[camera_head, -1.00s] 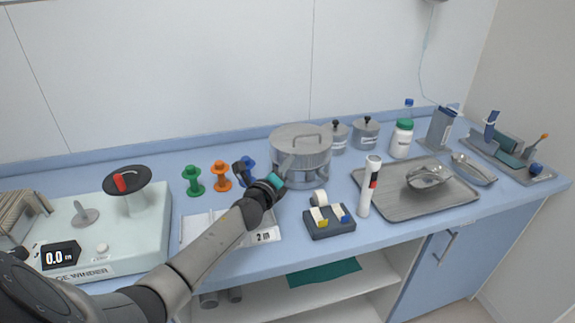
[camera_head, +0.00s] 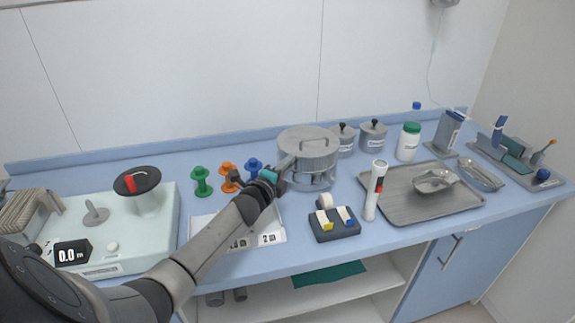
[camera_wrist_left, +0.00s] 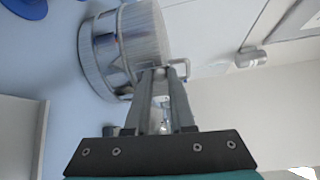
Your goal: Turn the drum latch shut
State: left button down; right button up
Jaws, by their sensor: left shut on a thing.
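The metal drum (camera_head: 318,172) with a lid and top handle stands at the back middle of the counter. Its latch (camera_head: 287,162) looks like a grey bar slanting down the drum's left front side. My left gripper (camera_head: 272,177) is at the drum's left front, shut on the outer end of the latch; its fingertips are partly hidden in the head view. In the left wrist view my gripper's fingers (camera_wrist_left: 161,92) point at the drum (camera_wrist_left: 138,45), and a narrow pale piece shows between them. My right gripper is not in view.
Green (camera_head: 201,182), orange (camera_head: 228,176) and blue spools stand left of the drum. A black tape holder (camera_head: 334,228) and a white upright cylinder (camera_head: 372,195) stand in front. A metal tray (camera_head: 400,208) lies right; a winder machine (camera_head: 150,225) stands left.

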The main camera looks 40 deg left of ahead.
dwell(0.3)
pick_arm(q)
jog(key=c, duration=0.8)
grip_release()
jog(key=shift+o, duration=0.2)
jog(key=s+d+r+p, duration=0.1)
jog(key=s+d, duration=0.1)
jog(key=s, duration=1.3)
jog(key=shift+d+p, duration=0.2)
jog(key=shift+p, duration=0.15)
jog(key=shift+r, duration=0.1)
